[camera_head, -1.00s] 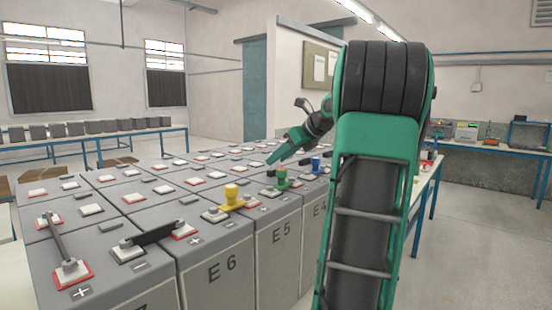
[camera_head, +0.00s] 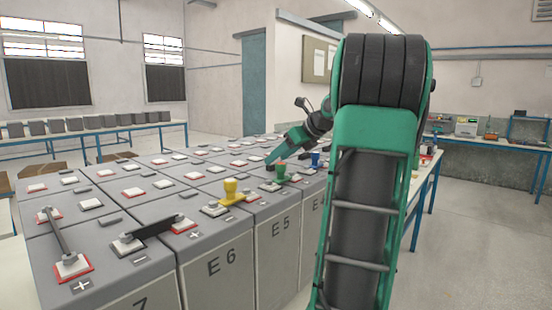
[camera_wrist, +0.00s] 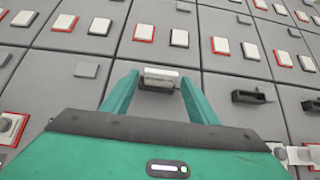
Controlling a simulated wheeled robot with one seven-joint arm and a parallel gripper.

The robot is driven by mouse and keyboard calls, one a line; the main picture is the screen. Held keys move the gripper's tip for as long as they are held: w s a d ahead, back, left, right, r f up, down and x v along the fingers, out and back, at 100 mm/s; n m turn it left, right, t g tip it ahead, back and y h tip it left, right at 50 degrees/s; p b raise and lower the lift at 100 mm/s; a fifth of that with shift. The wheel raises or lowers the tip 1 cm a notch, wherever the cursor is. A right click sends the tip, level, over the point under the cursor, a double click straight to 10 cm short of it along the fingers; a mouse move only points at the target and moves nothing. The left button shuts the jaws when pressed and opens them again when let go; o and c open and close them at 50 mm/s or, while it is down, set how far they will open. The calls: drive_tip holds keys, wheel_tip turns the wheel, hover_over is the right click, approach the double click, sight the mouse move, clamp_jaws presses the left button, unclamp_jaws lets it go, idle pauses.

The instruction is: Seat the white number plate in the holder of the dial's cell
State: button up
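In the wrist view my gripper (camera_wrist: 159,80) has its two green fingers on either side of a small white plate (camera_wrist: 160,74), with its ends at the fingertips. Faint dark marks show on its front face; I cannot read them. A dark, slotted, open holder (camera_wrist: 253,97) sits on a cell top to the right of the fingers and looks empty. In the head view my gripper (camera_head: 269,160) is low over the far middle of the battery rows, and the plate is too small to make out there. I cannot pick out the dial in either view.
Grey cells with white and red-edged terminal pads fill the area. A yellow plug (camera_head: 230,190), a green plug (camera_head: 281,171) and a blue plug (camera_head: 315,159) stand up along the front row. A dark bar (camera_head: 155,232) and a metal link (camera_head: 60,236) lie nearer.

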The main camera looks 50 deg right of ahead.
drive_tip(key=shift+a+f, duration=0.1)
drive_tip(key=shift+a, duration=0.15)
drive_tip(key=v, duration=1)
drive_tip(key=shift+s+d+r, duration=0.25)
drive_tip(key=shift+r, duration=0.05)
